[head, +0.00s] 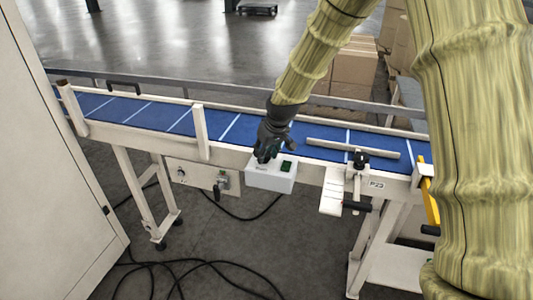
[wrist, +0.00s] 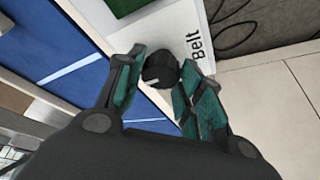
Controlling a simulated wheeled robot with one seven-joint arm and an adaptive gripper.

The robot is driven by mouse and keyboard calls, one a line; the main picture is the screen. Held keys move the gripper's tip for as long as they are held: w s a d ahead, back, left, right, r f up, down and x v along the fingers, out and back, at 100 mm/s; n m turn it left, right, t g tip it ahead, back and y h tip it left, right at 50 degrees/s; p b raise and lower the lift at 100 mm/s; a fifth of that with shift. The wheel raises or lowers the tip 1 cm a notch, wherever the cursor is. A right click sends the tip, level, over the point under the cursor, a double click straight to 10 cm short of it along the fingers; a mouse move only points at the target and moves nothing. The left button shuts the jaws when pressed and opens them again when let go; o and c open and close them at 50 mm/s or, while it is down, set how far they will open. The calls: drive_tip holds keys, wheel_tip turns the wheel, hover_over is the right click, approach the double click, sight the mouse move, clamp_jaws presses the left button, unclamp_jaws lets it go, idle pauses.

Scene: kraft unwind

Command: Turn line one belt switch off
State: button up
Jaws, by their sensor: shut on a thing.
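The belt switch is a black round knob (wrist: 160,70) with a pale pointer line, on a white box (head: 270,178) marked "Belt" in the wrist view. The box sits at the front edge of the blue conveyor belt (head: 240,128) in the head view. My gripper (wrist: 163,80) has its teal-lined fingers on either side of the knob and is shut on it. In the head view my gripper (head: 266,155) comes down over the left part of the box and hides the knob. A green panel (head: 286,166) shows on the right of the box.
A clamp with a black knob (head: 360,158) and a plate marked P23 stands right of the box. A panel with a handle (head: 220,184) hangs left below the belt. Cartons (head: 354,66) are stacked behind. Black cables (head: 190,264) lie on the floor.

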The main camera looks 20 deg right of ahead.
drive_tip(key=shift+w+r+m, duration=0.15)
drive_tip(key=shift+r+m, duration=0.05)
drive_tip(key=shift+m, duration=0.2)
drive_tip(key=o, duration=1)
drive_tip(key=shift+f, duration=0.1)
drive_tip(key=shift+s+v, duration=0.2)
drive_tip(key=shift+v, duration=5.8)
drive_tip(key=shift+f, duration=0.1)
